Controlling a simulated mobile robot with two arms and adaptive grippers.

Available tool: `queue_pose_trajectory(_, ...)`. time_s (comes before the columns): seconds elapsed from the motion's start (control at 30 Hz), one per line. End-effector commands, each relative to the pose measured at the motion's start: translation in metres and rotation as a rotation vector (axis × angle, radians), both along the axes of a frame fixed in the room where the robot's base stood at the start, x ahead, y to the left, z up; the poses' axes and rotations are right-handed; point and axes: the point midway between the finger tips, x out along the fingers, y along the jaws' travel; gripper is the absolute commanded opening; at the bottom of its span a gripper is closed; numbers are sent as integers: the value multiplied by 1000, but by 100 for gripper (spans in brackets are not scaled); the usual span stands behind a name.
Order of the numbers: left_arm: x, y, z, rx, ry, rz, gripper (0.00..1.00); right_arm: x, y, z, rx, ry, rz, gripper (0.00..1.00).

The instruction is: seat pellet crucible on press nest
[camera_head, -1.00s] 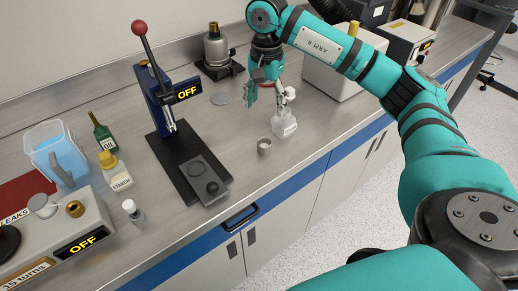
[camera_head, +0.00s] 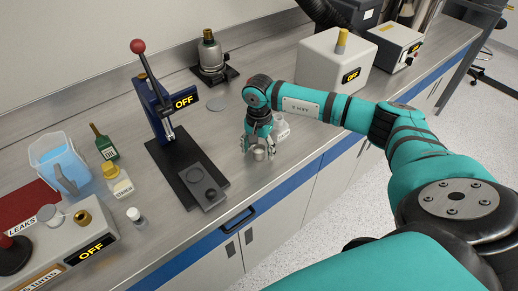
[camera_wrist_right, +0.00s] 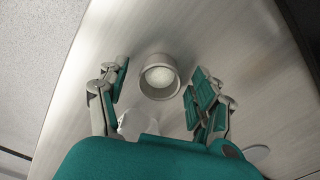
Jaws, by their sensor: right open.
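The pellet crucible (camera_head: 259,154) is a small grey cup standing on the bench near its front edge. In the right wrist view the crucible (camera_wrist_right: 159,77) is upright with pale material inside. My right gripper (camera_head: 259,148) is lowered over it and open, one finger on each side, with gaps showing in the wrist view (camera_wrist_right: 157,88). The press (camera_head: 160,105) has a blue frame and a red-knobbed lever, to the left. Its nest plate (camera_head: 204,184) is grey with round recesses and lies at the front of the dark base. My left gripper is not in view.
A white-labelled bottle (camera_head: 281,127) stands close behind the right gripper. An OIL bottle (camera_head: 104,145), a starch bottle (camera_head: 118,181), a small vial (camera_head: 136,217) and a blue-filled container (camera_head: 60,160) stand left. Bare bench lies between crucible and press.

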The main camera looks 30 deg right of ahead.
Motion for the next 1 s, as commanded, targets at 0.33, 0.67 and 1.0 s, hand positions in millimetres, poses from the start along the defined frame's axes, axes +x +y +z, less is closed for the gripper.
queue_pose_trajectory(0.33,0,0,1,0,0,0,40,0,0,-6,-1,0,0,60)
queue_pose_trajectory(0.67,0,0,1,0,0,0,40,0,0,-6,-1,0,-1,17)
queue_pose_trajectory(1.0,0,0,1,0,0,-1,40,0,-1,-5,0,-1,-1,5)
